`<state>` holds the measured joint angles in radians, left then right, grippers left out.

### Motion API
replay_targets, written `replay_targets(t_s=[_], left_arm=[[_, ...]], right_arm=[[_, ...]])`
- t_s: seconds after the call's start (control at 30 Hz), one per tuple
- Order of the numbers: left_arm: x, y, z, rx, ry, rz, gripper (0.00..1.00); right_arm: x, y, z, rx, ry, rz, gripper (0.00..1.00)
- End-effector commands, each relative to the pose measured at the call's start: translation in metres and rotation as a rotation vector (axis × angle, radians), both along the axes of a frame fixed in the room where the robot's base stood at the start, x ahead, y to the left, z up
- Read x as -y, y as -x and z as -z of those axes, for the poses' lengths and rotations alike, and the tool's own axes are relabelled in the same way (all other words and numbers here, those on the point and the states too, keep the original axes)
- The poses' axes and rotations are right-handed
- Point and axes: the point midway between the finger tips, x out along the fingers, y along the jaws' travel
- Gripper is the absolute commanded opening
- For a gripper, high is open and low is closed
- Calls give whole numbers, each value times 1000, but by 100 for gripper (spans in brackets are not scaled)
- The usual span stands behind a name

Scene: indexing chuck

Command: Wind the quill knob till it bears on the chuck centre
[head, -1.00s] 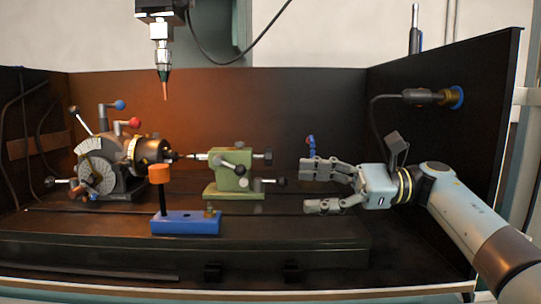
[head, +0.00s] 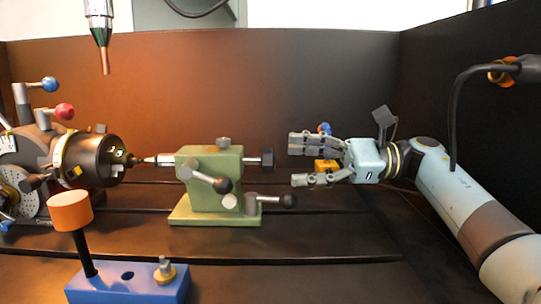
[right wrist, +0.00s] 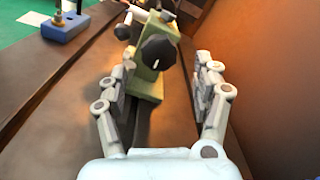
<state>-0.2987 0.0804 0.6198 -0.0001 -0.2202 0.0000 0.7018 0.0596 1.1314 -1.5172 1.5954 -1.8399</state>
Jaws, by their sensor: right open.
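The green tailstock (head: 208,205) stands on the dark bed, with the black quill knob (head: 267,157) at its right end. The knob also shows in the right wrist view (right wrist: 158,50), ahead of my fingers. The quill's pointed tip (head: 150,160) reaches left to the face of the dark chuck (head: 95,160); I cannot tell whether it touches the chuck centre. My right gripper (head: 294,162) is open and empty, a short gap to the right of the knob and roughly level with it. In the wrist view its fingers (right wrist: 165,65) stand either side of the knob's line. My left gripper is not in view.
Ball-ended levers (head: 222,185) stick out from the tailstock's front and lower right (head: 288,200). A blue block (head: 125,285) with an orange-capped post (head: 70,211) stands in front. A spindle tool (head: 101,35) hangs at upper left. A black cable (head: 455,110) runs on the right.

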Motion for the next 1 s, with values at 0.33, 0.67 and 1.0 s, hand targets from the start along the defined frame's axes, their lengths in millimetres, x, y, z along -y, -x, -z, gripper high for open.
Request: replay_targets(t_s=[0.33,0.67,1.0], left_arm=[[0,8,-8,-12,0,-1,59],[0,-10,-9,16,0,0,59],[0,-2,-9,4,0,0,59]], right_arm=[[-51,0,-1,1,-1,-2,67],[-57,0,0,0,0,-1,67],[-56,0,0,1,0,-1,24]])
